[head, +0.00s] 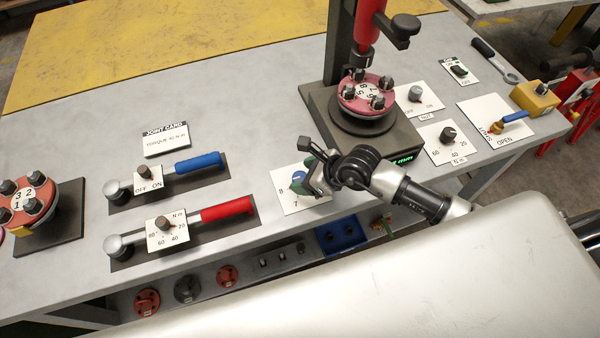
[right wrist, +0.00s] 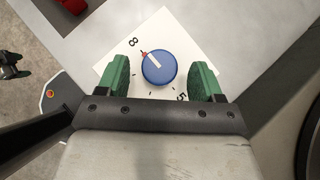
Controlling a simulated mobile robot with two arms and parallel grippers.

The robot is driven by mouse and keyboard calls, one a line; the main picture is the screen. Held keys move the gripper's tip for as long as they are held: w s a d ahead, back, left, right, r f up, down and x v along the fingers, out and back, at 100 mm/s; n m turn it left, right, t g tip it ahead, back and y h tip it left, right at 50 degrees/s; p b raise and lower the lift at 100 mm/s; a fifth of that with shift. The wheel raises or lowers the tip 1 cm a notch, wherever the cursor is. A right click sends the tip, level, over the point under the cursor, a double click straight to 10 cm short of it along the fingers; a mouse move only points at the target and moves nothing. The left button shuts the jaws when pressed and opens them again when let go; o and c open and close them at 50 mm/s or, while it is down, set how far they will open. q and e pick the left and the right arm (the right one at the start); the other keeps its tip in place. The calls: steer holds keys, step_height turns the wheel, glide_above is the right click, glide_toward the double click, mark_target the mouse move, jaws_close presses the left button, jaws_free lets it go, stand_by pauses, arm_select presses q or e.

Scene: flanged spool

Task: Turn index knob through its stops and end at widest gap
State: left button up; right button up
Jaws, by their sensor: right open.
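The index knob (right wrist: 159,68) is a round blue knob with a white bar and a red tip, seen in the right wrist view. It sits on a white dial plate (right wrist: 184,33), and its red tip points up-left, close to the figure 8. A 5 shows at the lower right of the plate. My right gripper (right wrist: 160,80) is open, with its green fingers on either side of the knob and apart from it. In the head view the right gripper (head: 306,180) is over the dial plate (head: 285,199) and hides most of the knob.
A red flanged spool (head: 350,103) with numbered bolts stands on a dark fixture behind my right gripper. Two torque wrenches, with blue (head: 198,162) and red (head: 226,209) handles, lie to the left. Several knob plates and a yellow valve (head: 497,127) stand at right.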

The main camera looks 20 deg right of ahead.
steer(key=shift+x, duration=1.15)
steer(key=c, duration=0.9)
steer(key=shift+f+b, duration=0.15)
steer(key=shift+b, duration=0.25)
steer(key=shift+c, duration=0.2)
steer(key=n+g+y+b, duration=0.1)
steer(key=n+g+b, duration=0.2)
steer(key=b, duration=0.6)
steer(key=n+g+y+b, duration=0.1)
steer(key=n+g+b, duration=0.3)
steer(key=n+b, duration=0.3)
steer(key=shift+f+g+b, duration=0.15)
steer(key=shift+g+b, duration=0.15)
steer(key=shift+b, duration=0.6)
steer(key=shift+r+n+g+b, duration=0.25)
steer(key=shift+n+g+b, duration=0.25)
steer(key=shift+n+b, duration=0.5)
steer(key=o, duration=0.9)
steer(key=shift+o, duration=0.2)
